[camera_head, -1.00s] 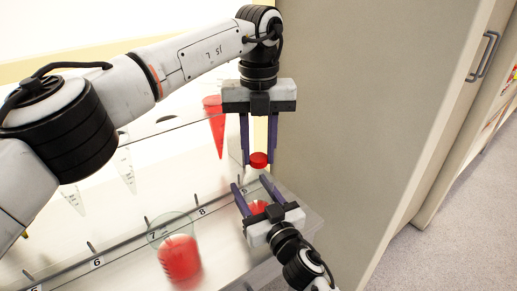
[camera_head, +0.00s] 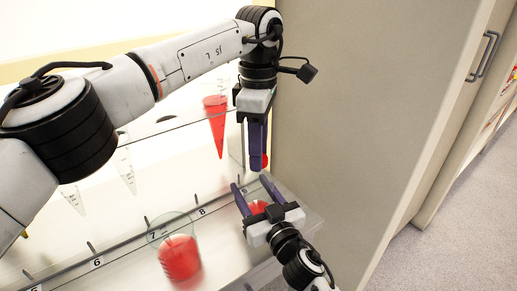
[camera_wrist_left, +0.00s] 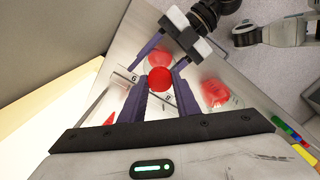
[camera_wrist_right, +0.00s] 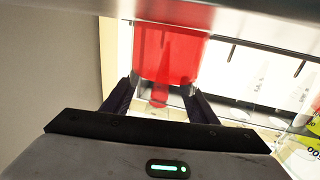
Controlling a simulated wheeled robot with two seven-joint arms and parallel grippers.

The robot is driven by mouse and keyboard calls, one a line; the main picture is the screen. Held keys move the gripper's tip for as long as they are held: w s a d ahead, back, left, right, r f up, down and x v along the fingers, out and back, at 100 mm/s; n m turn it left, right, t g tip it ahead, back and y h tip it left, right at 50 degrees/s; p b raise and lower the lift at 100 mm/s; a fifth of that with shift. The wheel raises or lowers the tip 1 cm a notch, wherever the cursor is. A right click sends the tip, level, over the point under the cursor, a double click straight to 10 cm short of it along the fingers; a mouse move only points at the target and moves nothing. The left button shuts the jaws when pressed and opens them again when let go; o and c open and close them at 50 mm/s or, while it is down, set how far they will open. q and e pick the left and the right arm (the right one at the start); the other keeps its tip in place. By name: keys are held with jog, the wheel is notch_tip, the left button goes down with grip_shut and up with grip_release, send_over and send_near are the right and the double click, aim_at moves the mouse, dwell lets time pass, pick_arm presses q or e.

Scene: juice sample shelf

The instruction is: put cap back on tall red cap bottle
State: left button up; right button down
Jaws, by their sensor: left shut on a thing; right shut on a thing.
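My left gripper (camera_head: 258,166) points down in the head view, shut on the small red cap (camera_head: 264,160), which its fingers partly hide. In the left wrist view the round cap (camera_wrist_left: 159,79) sits between the fingertips. My right gripper (camera_head: 252,190) is below it, shut on a clear bottle with red liquid (camera_head: 258,207), mostly hidden by the gripper. In the right wrist view the bottle (camera_wrist_right: 170,50) stands between the fingers. The cap is above the bottle with a gap in the head view; I cannot tell if they line up.
A beaker of red liquid (camera_head: 180,258) stands near the labels 7 and 8 on the shelf. A red conical tube (camera_head: 217,125) and clear tubes (camera_head: 126,170) hang behind it. A large grey cabinet side (camera_head: 365,110) is close on the right of both grippers.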

aim_at(259, 193)
pick_arm(q)
jog(key=o, duration=1.2)
jog(key=shift+o, duration=0.2)
jog(key=shift+r, duration=3.75)
pick_arm(e)
jog(key=c, duration=0.6)
grip_release()
jog(key=shift+c, duration=0.2)
pick_arm(q)
jog(key=shift+r+p, duration=0.45)
pick_arm(e)
jog(key=v, duration=1)
jog(key=shift+s, duration=0.15)
jog(key=shift+r, duration=0.1)
